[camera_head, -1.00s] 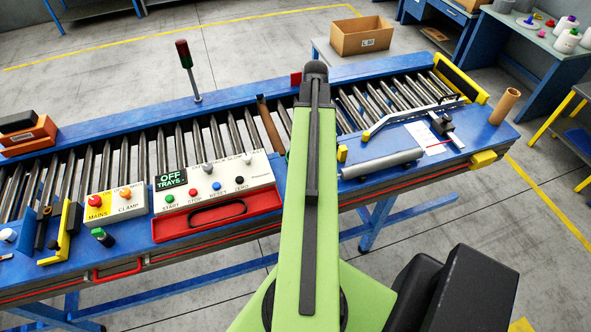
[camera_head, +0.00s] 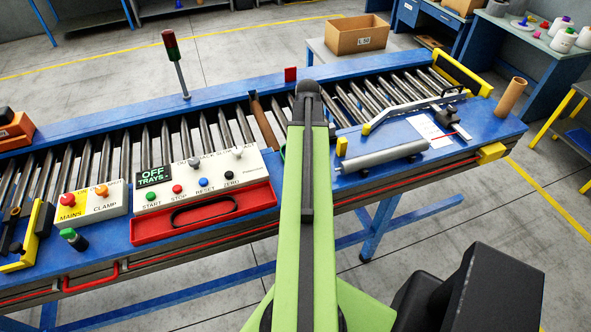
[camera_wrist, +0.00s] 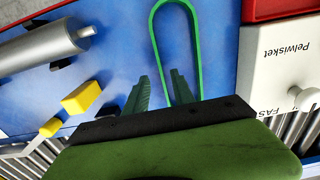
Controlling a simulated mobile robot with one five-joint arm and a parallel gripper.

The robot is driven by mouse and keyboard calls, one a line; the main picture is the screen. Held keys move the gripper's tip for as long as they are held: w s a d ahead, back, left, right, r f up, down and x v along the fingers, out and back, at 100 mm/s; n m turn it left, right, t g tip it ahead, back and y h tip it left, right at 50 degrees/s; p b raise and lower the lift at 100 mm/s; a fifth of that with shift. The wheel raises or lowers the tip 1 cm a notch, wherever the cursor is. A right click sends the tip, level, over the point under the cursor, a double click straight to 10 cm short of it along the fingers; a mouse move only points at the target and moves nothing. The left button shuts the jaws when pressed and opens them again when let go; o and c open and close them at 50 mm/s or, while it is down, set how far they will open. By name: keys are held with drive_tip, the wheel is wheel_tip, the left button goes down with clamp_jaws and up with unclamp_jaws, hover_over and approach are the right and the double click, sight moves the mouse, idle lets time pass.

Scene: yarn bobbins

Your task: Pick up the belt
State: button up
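A thin green belt (camera_wrist: 197,52) lies as a long loop on the blue bench top in the wrist view. My gripper (camera_wrist: 160,77) is open, with its two dark green fingers apart at the near end of the loop. The left strand of the belt runs down between the fingers, and the right strand passes outside the right finger. I cannot tell whether either finger touches it. The lower end of the loop is hidden behind my gripper.
A grey roller (camera_head: 375,160) lies right of my arm. A control panel (camera_head: 203,180) stands left, with a red tray (camera_head: 150,230) holding a black loop in front. The wrist view shows a yellow block (camera_wrist: 80,98) left of the fingers and a white panel (camera_wrist: 275,75) right.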

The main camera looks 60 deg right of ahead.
wheel_tip(320, 180, down, 4)
drive_tip(key=b, duration=0.2)
drive_tip(key=shift+w+b, duration=0.1)
drive_tip(key=shift+b, duration=0.3)
drive_tip(key=shift+r, duration=0.1)
clamp_jaws()
idle(0.8)
